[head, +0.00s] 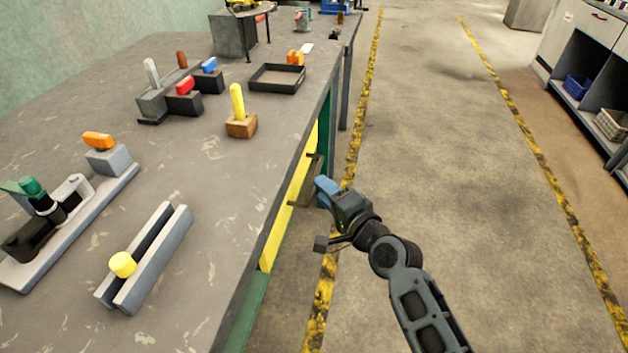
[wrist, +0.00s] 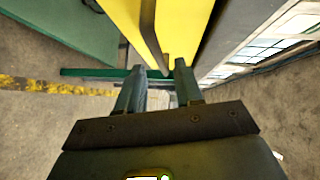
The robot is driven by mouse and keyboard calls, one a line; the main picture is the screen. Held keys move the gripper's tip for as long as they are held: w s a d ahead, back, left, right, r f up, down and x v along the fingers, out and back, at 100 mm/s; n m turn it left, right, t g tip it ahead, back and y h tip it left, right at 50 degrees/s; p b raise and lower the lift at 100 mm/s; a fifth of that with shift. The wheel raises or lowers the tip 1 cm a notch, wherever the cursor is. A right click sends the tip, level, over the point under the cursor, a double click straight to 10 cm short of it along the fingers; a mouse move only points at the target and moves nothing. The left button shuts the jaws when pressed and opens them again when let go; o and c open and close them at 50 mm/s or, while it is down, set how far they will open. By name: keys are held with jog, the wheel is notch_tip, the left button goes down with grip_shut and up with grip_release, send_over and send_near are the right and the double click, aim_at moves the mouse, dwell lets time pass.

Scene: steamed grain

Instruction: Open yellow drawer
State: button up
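The yellow drawer (head: 288,212) is under the workbench's right edge, and its front looks roughly flush with the green frame. Its dark bar handle (head: 311,178) stands out from the front. My gripper (head: 325,187), with blue-grey fingers, is just right of the handle in the head view. In the wrist view the yellow front (wrist: 188,22) fills the top middle. The handle (wrist: 148,28) runs down it, its lower end between the tips of my gripper (wrist: 160,68). The fingers are apart, with a gap beside the handle. I cannot tell whether either finger touches it.
The workbench top (head: 190,150) holds a slotted grey block (head: 150,262), a black tray (head: 277,78) and several fixtures. The floor aisle (head: 440,150) right of the bench is clear between yellow-black lines. A shelf unit (head: 590,60) stands at the far right.

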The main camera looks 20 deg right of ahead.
jog(key=shift+x, duration=2.55)
jog(key=shift+c, duration=0.5)
grip_shut()
